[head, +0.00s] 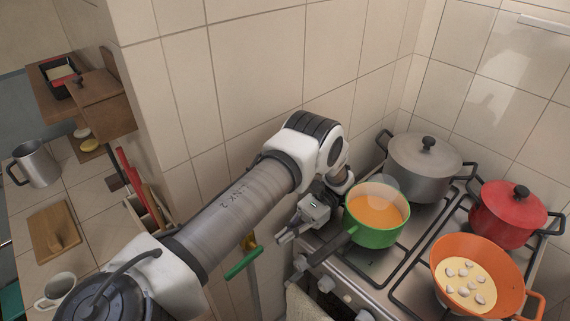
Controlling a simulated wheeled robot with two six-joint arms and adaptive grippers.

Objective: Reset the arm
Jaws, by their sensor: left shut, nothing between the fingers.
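My left arm comes in from the lower left and reaches over to the stove. My left gripper (290,234) is shut and empty. It hangs beside the front left of the stove, close to the left of the green pot (376,238). The green pot holds an orange liquid, and its dark handle points toward the lower left. From this view I cannot tell whether the gripper touches the pot. My right gripper is not in view.
The stove (384,267) also bears a grey lidded pot (423,172), a red lidded pot (506,215) and an orange pan (500,264) with white pieces in it. Tiled walls stand behind. A metal mug (36,166), wooden board (54,232) and white cup (57,289) are on the left counter.

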